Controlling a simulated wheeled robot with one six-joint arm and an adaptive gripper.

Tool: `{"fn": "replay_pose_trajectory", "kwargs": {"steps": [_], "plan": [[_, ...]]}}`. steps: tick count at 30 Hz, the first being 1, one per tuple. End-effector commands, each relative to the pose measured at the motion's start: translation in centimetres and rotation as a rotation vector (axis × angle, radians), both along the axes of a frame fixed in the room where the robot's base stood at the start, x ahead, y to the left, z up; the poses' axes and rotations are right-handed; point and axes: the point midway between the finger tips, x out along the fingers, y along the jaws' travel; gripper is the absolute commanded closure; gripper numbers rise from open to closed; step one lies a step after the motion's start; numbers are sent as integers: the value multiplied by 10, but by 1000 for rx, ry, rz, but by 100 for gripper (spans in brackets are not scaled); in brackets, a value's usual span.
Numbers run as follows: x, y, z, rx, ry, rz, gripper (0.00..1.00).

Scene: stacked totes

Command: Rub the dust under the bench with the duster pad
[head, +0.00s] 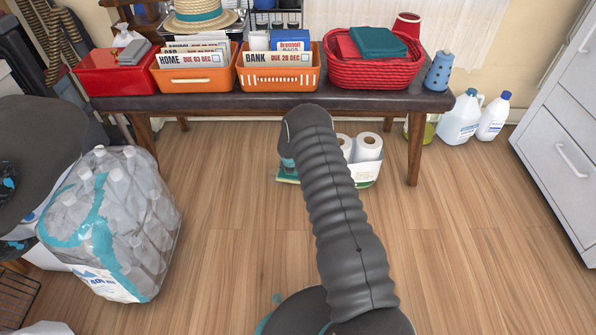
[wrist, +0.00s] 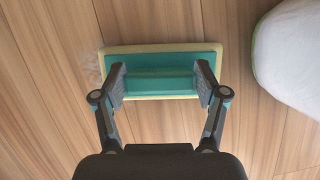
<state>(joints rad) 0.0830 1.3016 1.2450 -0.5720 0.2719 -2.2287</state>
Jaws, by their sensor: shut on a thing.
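The duster pad (wrist: 160,57) is a teal block with a handle ridge and a pale yellow rim, seen in the wrist view over the wood floor. My gripper (wrist: 161,83) is shut on its teal handle, one finger at each end. A faint greyish dust patch (wrist: 91,68) shows on the floor beside the pad's left end. In the head view a bit of the pad (head: 287,179) shows under the bench (head: 350,101), left of my arm, which hides the rest and my gripper. Whether the pad touches the floor is hard to tell.
A white container with paper rolls (head: 367,147) stands under the bench right of my arm; a white rounded thing (wrist: 290,45) lies right of the pad in the wrist view. The bench leg (head: 415,150) and jugs (head: 461,118) are further right. Wrapped bottles (head: 120,225) stand front left.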

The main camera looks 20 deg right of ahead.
Motion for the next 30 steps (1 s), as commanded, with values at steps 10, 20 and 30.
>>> {"fn": "replay_pose_trajectory", "kwargs": {"steps": [10, 20, 30], "plan": [[5, 14, -2, 0, -2, 1, 71], [11, 32, -3, 0, -1, -1, 71], [17, 50, -5, 0, -1, 0, 71]]}}
